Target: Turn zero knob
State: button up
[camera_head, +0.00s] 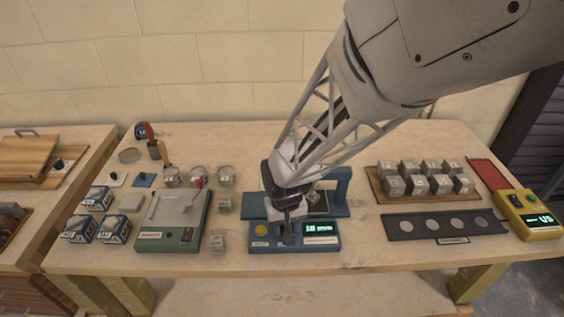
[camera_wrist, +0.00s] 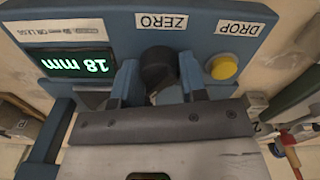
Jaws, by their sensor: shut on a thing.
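The zero knob (camera_wrist: 158,68) is a dark round knob under a white "ZERO" label on the blue device panel. My gripper (camera_wrist: 157,85) has its two blue-grey fingers on either side of the knob, shut on it. In the wrist view the panel appears upside down, with a green display (camera_wrist: 75,63) reading "18 mm" and a yellow button (camera_wrist: 224,67) under a "DROP" label. In the head view my gripper (camera_head: 288,232) reaches down to the front of the blue device (camera_head: 275,247), and the knob is hidden there behind my gripper.
A green device (camera_head: 176,238) with a grey plate stands left of the blue one. Several metal cubes (camera_head: 408,167) sit on a wooden board at the right. A dark tray (camera_head: 400,230) with round discs lies in front of them. A yellow meter (camera_head: 536,220) stands far right.

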jog(key=m, duration=0.5)
dwell(0.4)
jog(key=o, duration=0.9)
jog(key=shift+r, duration=3.95)
